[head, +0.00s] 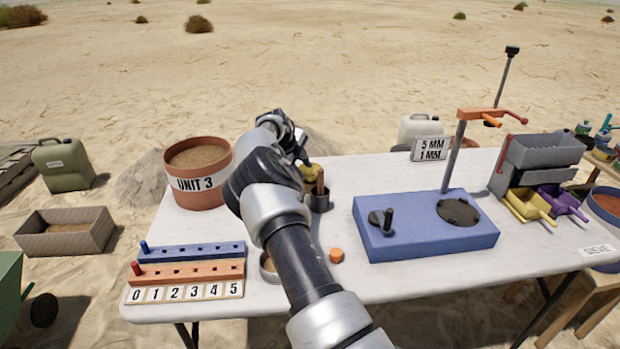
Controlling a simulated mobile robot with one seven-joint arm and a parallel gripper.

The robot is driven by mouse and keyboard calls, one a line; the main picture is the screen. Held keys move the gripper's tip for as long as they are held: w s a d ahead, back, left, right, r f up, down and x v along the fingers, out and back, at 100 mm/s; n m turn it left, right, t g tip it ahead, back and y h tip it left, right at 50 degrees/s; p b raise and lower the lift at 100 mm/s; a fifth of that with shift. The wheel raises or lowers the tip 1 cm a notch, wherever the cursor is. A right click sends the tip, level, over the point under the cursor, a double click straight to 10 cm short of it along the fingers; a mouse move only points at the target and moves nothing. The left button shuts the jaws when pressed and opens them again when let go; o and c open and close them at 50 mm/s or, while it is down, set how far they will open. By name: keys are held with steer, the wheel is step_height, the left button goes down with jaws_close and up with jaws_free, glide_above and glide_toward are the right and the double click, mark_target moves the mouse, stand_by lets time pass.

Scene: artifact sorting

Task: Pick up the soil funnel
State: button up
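I cannot pick out a soil funnel for certain. An olive-yellow piece (310,172) shows just below and right of my gripper (299,155), at the table's back edge; its shape is mostly hidden and it may be part of the funnel. My arm reaches across the left half of the table, and the gripper is at its far end. The fingers are small and partly covered by my own wrist, so I cannot tell whether they are open, shut or touching the piece.
A UNIT 3 soil bucket (198,198) stands left of my arm. A grey cup with a brown stick (319,199) stands just right. A blue box with a crank (425,238) and a grey sieve stand (540,152) are farther right. Pegboards (190,272) lie front left.

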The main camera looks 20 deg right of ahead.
mark_target(311, 179)
steer(key=x, duration=0.3)
steer(key=shift+w+d+f, duration=0.1)
steer(key=shift+d+f, duration=0.05)
steer(key=shift+c, duration=0.3)
jaws_close()
